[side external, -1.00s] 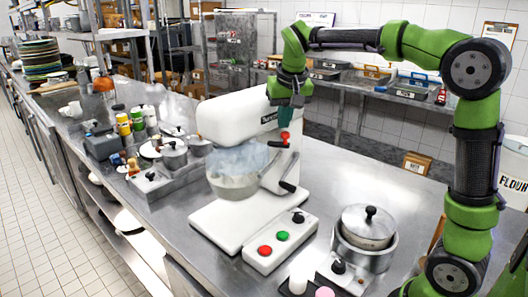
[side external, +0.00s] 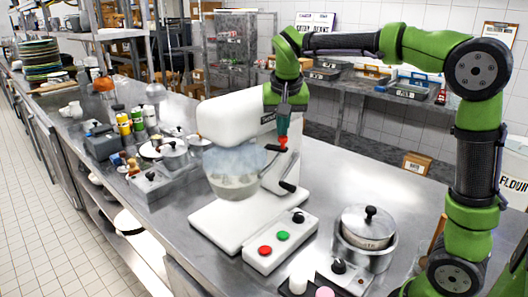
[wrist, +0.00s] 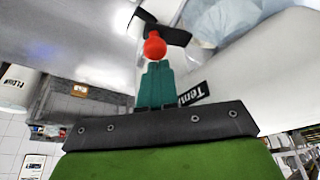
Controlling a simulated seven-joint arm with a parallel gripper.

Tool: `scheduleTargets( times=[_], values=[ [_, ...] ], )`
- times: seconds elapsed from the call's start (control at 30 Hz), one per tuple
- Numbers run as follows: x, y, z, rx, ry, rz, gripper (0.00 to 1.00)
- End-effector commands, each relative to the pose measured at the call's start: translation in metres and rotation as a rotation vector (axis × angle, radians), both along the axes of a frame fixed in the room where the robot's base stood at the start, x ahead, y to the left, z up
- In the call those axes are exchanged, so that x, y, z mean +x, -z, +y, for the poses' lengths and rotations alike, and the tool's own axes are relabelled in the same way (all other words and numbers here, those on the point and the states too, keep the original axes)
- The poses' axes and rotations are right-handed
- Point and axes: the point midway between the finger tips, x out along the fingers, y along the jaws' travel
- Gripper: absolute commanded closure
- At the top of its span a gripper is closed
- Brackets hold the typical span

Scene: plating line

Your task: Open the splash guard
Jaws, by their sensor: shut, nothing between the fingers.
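The white stand mixer (side external: 225,122) stands on the steel counter. Its clear, bluish splash guard (side external: 236,160) sits around the top of the see-through bowl (side external: 236,188); how far it is turned is hard to tell. A red ball knob (side external: 283,144) is on the mixer's right side, with a black-ended lever (side external: 288,187) lower down. My gripper (side external: 283,132) points down over the red knob, its teal fingers together. In the wrist view the shut fingertips (wrist: 155,62) meet the red knob (wrist: 155,47), touching it or very close; a dark arm shows beyond the knob.
A control box with red, green and black knobs (side external: 281,243) lies in front of the mixer. A lidded pot (side external: 366,238) stands at the right. Pots and bottles (side external: 172,155) crowd the left.

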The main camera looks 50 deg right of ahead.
Motion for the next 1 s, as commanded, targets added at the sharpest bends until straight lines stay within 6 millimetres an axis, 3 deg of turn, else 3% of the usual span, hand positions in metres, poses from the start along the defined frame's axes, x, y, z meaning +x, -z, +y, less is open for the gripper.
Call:
scheduleTargets(
  times=[0.47, 0.9, 1.0],
  values=[
    [-0.012, 0.0, 0.057, -0.002, 0.439, 0.0, 1.0],
    [-0.002, 0.001, 0.109, -0.002, 0.857, -0.001, 1.0],
    [0.003, 0.0, 0.118, -0.001, 0.852, 0.0, 1.0]
  ],
)
